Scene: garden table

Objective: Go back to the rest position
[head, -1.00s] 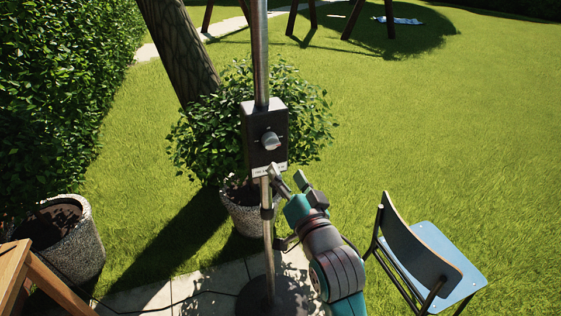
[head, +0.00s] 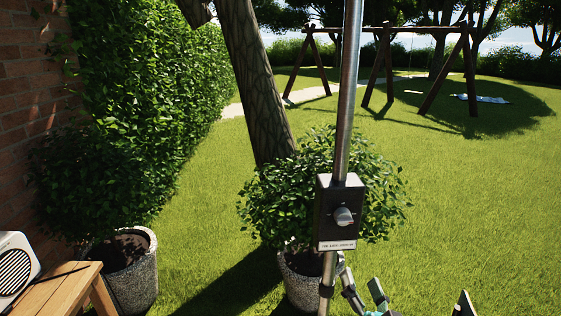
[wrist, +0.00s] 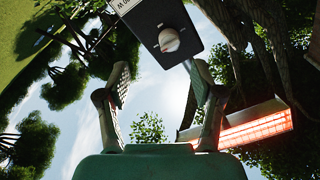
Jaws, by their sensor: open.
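My gripper (head: 361,279) is at the bottom of the head view, just below and right of the black control box (head: 338,212). Its two fingers are spread apart with nothing between them. The box is fixed on a metal pole (head: 347,90) and carries a grey round knob (head: 343,217) and a white label. In the wrist view the open fingers of my gripper (wrist: 160,82) point up toward the box (wrist: 150,22) and its knob (wrist: 169,40), with a visible gap. Most of my arm is below the head frame.
A heater (wrist: 255,127) glows orange-red in the wrist view. A potted bush (head: 303,280) stands behind the pole. Another planter (head: 131,275), a wooden table (head: 62,287) and a white device (head: 16,265) are at left. A chair's edge (head: 465,304) shows bottom right. Open lawn lies right.

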